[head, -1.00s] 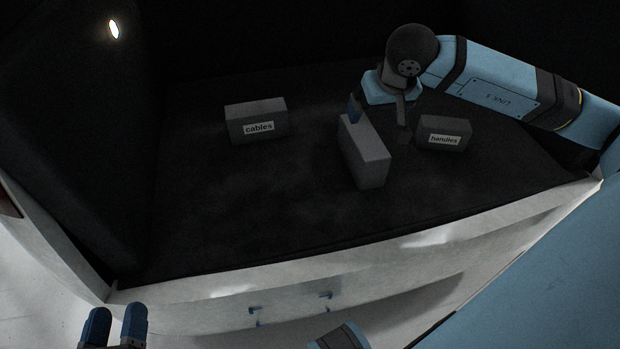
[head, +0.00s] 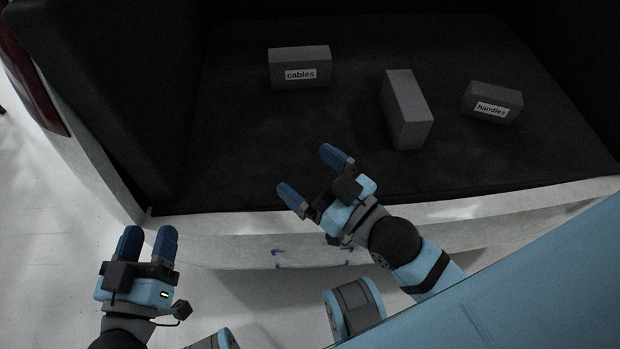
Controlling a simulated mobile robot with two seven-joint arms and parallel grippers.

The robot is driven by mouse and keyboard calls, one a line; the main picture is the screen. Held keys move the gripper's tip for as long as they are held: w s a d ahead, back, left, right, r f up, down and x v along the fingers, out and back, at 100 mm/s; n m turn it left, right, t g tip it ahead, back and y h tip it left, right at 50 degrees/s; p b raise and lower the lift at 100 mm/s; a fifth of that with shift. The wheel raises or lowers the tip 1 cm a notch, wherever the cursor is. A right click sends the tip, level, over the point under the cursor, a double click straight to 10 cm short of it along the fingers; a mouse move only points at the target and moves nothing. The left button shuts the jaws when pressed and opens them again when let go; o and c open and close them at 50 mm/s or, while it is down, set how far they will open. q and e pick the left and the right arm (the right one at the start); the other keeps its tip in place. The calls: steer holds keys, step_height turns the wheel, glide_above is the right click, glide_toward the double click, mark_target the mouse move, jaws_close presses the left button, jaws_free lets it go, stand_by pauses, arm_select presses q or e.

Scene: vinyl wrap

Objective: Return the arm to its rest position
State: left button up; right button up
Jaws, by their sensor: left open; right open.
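My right gripper (head: 315,175) is open and empty, with its blue fingers spread wide. It hangs over the front edge of the dark cargo floor (head: 290,125), apart from the boxes. My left gripper (head: 149,240) is open with a narrower gap between its blue fingers. It is at the lower left, outside the cargo space and above the pale floor, and holds nothing.
In the cargo space stand a grey box labelled "cables" (head: 299,57), an unlabelled grey box (head: 408,112) and a grey box labelled "handles" (head: 492,108). A white sill (head: 500,203) runs along the front. Dark walls close the sides.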

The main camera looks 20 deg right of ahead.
steer(key=shift+s+a+f+m+g+h, duration=0.15)
steer(key=shift+f+m+g, duration=0.15)
steer(key=shift+m, duration=0.2)
steer(key=shift+s+a+f+m+g+h, duration=0.1)
steer(key=shift+s+f+m+g+h, duration=0.1)
steer(key=shift+f+m, duration=0.25)
steer(key=shift+r, duration=0.1)
